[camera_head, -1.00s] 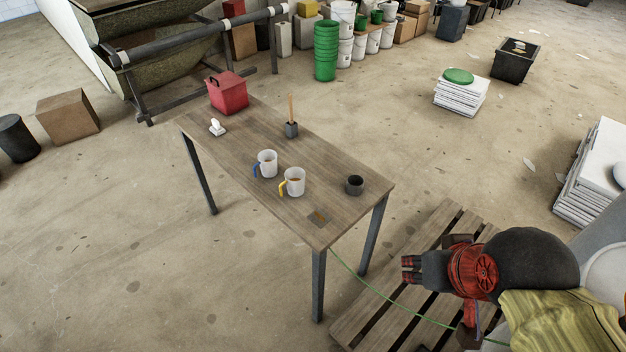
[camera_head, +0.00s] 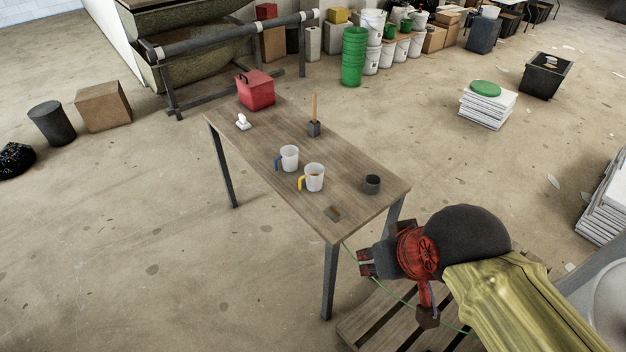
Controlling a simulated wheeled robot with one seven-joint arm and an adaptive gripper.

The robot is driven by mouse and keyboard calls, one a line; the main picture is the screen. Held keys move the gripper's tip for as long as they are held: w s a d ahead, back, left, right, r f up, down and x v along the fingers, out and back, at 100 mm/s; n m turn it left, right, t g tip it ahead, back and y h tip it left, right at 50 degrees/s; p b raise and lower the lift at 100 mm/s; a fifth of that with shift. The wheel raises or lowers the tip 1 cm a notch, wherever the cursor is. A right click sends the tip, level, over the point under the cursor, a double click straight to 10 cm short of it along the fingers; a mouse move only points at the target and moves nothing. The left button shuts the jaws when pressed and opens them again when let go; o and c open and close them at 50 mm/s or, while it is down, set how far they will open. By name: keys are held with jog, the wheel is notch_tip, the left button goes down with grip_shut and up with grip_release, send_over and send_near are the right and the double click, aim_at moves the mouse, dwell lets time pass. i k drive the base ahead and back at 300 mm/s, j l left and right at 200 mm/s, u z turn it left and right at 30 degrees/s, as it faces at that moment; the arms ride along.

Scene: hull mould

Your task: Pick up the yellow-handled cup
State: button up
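The yellow-handled cup (camera_head: 315,178) is white with brown contents and stands upright on the wooden table (camera_head: 262,146). Its yellow handle points left. A similar white cup with a blue handle (camera_head: 289,158) stands close behind it to the left. My gripper (camera_head: 366,263) is at the lower right, beyond the table's near right corner and apart from the cup. It looks empty, but its fingers are small and seen from above, so I cannot tell how far apart they are.
A dark small pot (camera_head: 372,184) stands right of the cup, and a small flat brown patch (camera_head: 334,213) lies in front. A red box (camera_head: 256,89), a white item (camera_head: 243,122) and a dark holder with a stick (camera_head: 314,128) are farther back. A pallet (camera_head: 400,322) lies below my arm.

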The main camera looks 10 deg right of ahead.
aim_at(310, 180)
jog(key=i+j+z, duration=0.7)
jog(key=i+j, duration=0.15)
jog(key=j, duration=0.25)
jog(key=i+j+z, duration=0.25)
jog(key=j, duration=0.2)
